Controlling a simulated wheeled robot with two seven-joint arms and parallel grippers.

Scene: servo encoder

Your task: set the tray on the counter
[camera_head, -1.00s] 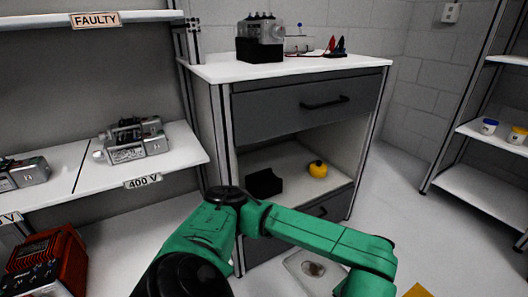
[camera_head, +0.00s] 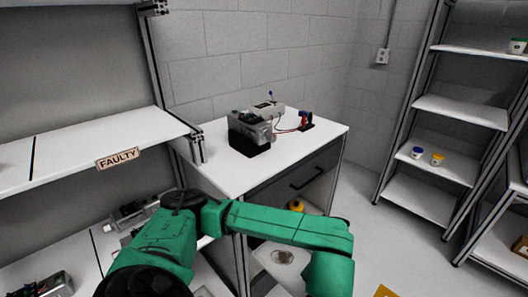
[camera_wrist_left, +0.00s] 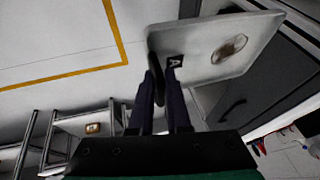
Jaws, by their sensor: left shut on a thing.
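The tray is a pale, flat square with a brown oval patch. In the head view it (camera_head: 285,273) shows low in the picture, partly behind my green left arm and below the counter top. In the left wrist view the tray (camera_wrist_left: 203,66) fills the upper middle, with a small dark "A" label near its edge. My left gripper (camera_wrist_left: 161,72) is shut on that edge. In the head view my left gripper is hidden. The counter (camera_head: 238,172) is the white top of a grey drawer cabinet. My right gripper is not in view.
A grey machine on a black base (camera_head: 250,130) stands on the counter, with a small device and red leads (camera_head: 305,121) behind it. The counter's front is bare. A shelf labelled FAULTY (camera_head: 118,158) adjoins on the left. Shelves with small jars (camera_head: 437,159) stand right.

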